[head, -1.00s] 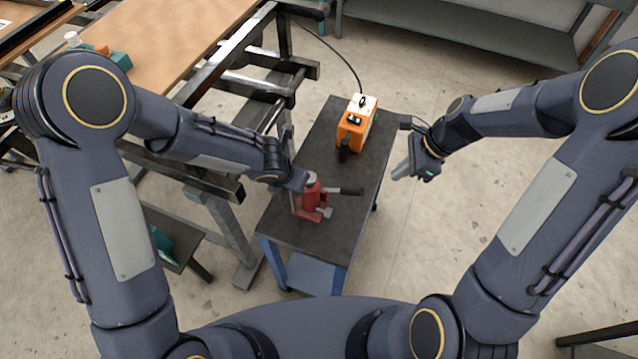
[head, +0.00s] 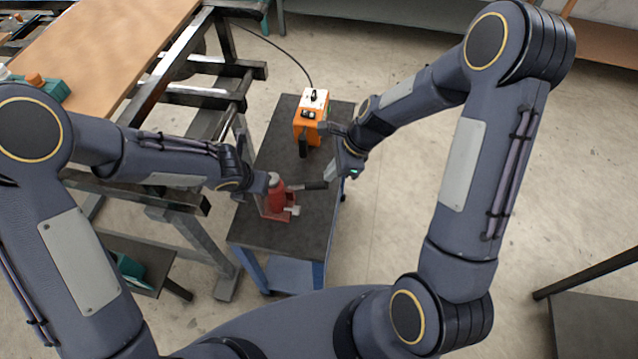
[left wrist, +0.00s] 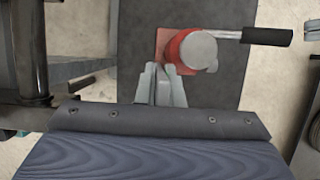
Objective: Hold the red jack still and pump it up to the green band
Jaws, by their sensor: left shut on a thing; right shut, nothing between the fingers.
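The red jack (head: 276,198) stands upright on the dark top of a small cart. It also shows from above in the left wrist view (left wrist: 180,48), with a grey round top. Its pump lever (head: 313,186) points right and ends in a black grip (left wrist: 267,37). My left gripper (head: 268,190) is shut on the jack's near side; its fingers (left wrist: 162,75) hide the exact contact. My right gripper (head: 331,173) is shut and empty close to the end of the black grip; I cannot tell if they touch. I cannot make out a green band.
An orange and white box (head: 308,125) with a black cable stands farther back on the cart top (head: 258,233). A workbench (head: 110,50) with metal rails stands close on the left.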

